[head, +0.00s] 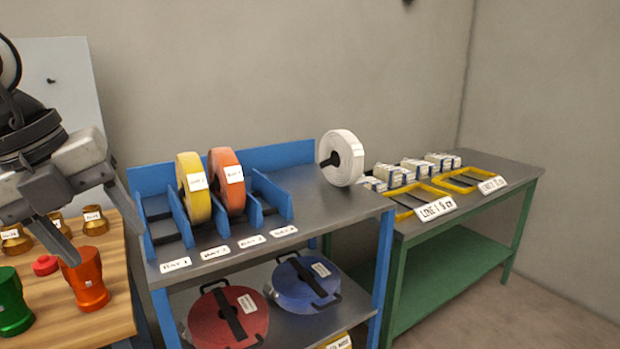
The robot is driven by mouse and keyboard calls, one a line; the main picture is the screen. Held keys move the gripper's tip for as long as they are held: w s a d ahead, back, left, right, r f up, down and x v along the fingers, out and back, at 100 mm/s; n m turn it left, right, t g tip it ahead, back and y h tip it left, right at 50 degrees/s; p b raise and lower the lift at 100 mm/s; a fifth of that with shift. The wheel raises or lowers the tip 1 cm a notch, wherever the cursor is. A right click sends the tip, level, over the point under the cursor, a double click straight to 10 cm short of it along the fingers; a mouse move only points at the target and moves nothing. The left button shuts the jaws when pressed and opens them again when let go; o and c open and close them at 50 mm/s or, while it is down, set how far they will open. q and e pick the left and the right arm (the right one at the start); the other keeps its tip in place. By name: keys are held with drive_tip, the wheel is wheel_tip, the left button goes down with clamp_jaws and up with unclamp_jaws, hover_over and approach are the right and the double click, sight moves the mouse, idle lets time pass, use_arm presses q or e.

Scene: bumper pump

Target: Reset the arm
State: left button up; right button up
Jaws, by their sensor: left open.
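My left gripper (108,247) hangs at the left edge with its two fingers spread apart and nothing between them. It is above the right part of the wooden bench (118,312). One finger overlaps the top of an orange nozzle-like part (86,282) in the picture; I cannot tell whether they touch. My left arm comes in from the upper left. My right gripper is not in view.
A blue rack (215,152) holds yellow (196,188) and orange (228,182) rolls; a white roll (343,158) stands right. Red (205,325) and blue (302,283) reels lie below. A green table (440,262) carries yellow frames (418,203). Brass and green parts crowd the bench.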

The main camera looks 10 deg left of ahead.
use_arm(q)
drive_tip(key=w+d+f+n+t+h, duration=0.15)
drive_tip(key=f+n+t+h, duration=0.4)
drive_tip(key=f, duration=0.55)
drive_tip(key=w+d+f+n+t+h, duration=0.1)
drive_tip(key=w+f+n+t+h, duration=0.1)
drive_tip(key=f+n+t, duration=0.65)
drive_tip(key=s+d+f+n+g+y, duration=0.2)
drive_tip(key=s+d+f+n, duration=0.2)
drive_tip(key=f, duration=0.3)
drive_tip(key=s+d+f+n+g+y, duration=0.2)
drive_tip(key=s+d+f+n, duration=0.2)
drive_tip(key=f, duration=0.3)
drive_tip(key=s+d+f+n+g+y, duration=0.2)
drive_tip(key=s+d+f+n, duration=0.2)
drive_tip(key=f, duration=0.4)
drive_tip(key=shift+g, duration=0.3)
